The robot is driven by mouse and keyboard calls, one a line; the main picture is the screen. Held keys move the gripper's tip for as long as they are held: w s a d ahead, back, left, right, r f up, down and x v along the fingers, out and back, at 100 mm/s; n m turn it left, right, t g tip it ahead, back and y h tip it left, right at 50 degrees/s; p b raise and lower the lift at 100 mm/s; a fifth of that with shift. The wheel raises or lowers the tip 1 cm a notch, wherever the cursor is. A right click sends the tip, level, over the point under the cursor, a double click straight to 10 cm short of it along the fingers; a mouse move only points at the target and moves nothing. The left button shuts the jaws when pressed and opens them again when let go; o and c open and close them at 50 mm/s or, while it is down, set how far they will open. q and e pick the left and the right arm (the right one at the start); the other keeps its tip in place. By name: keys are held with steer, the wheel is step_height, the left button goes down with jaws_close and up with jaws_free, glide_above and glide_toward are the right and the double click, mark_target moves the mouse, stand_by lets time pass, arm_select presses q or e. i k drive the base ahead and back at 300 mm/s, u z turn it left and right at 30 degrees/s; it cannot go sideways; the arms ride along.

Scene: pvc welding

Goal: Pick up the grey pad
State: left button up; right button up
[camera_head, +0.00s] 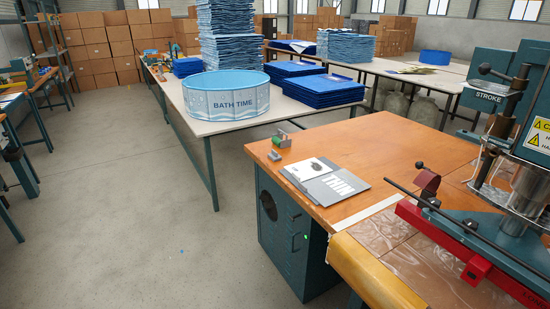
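A flat grey pad or booklet (335,188) with large white lettering lies on the orange-brown work table (385,140). It is close to the table's left front edge. A white sheet or cover with a small dark picture (311,168) lies against its upper left side, and I cannot tell whether the two are joined. A small grey block (274,155) sits near the table's left corner. Neither of my grippers is in view.
A welding machine with a red bar (472,262) and a long dark lever fills the right side. A small green and grey tool (281,140) stands behind the grey block. A "BATH TIME" tub (226,97) and blue stacks stand on the table behind. The floor (130,200) at left is clear.

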mark_target(274, 156)
steer(key=u, duration=0.85)
steer(key=i, duration=4.65)
steer(key=z, duration=4.25)
steer(key=i, duration=0.25)
steer(key=z, duration=0.45)
